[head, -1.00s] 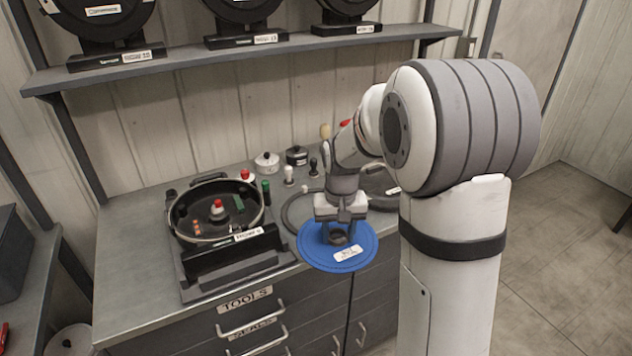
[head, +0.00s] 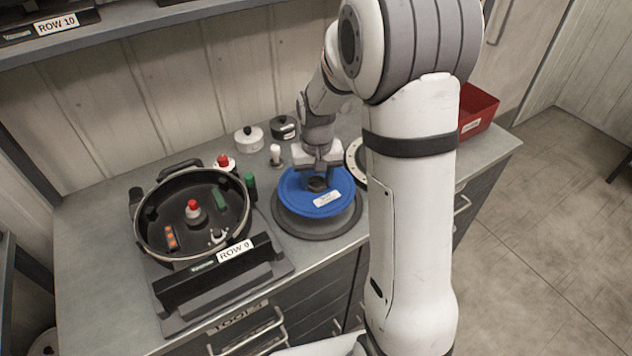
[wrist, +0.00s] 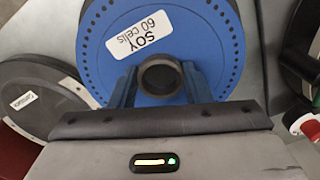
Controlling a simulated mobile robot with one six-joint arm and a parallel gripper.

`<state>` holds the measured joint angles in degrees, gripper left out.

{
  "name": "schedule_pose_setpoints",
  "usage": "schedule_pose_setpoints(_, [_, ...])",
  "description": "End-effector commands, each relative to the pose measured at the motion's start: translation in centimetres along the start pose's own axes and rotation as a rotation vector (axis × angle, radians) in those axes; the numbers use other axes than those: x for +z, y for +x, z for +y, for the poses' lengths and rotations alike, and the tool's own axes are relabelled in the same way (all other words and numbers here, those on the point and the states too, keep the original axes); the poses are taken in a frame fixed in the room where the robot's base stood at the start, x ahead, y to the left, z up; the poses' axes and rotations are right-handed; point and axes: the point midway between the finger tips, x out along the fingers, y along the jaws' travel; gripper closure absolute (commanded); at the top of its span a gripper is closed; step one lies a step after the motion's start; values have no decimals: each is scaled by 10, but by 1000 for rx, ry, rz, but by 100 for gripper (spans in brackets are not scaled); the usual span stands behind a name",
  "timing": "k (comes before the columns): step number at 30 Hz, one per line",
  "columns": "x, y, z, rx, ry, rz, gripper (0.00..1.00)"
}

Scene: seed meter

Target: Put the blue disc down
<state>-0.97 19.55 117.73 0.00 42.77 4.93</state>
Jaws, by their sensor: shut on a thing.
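The blue disc (head: 296,199) is in my gripper (head: 318,172), over a dark grey round mat (head: 322,230) on the bench. In the head view the mat's edge shows around the disc's front; whether the disc touches it I cannot tell. In the wrist view the disc (wrist: 205,45) lies flat, with small holes around its rim and a white label reading "SOY 60 cells". My gripper (wrist: 158,82) is shut on the dark round hub at the disc's middle. My arm hides part of the bench to the right.
Left of the mat stands an open round black meter housing (head: 152,232) on a base labelled ROW 9. Behind are a white pot (head: 249,139), a black pot (head: 284,127) and small knobbed tools. A dark, pale-rimmed disc (head: 355,160) and a red bin (head: 478,110) are right.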

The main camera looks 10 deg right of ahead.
Motion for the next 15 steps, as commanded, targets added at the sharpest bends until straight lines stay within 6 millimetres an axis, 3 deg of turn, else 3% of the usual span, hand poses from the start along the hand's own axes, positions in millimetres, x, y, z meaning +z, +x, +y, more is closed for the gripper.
schedule_pose_setpoints(15, [0, 57, 2, 0, 4, -1, 79])
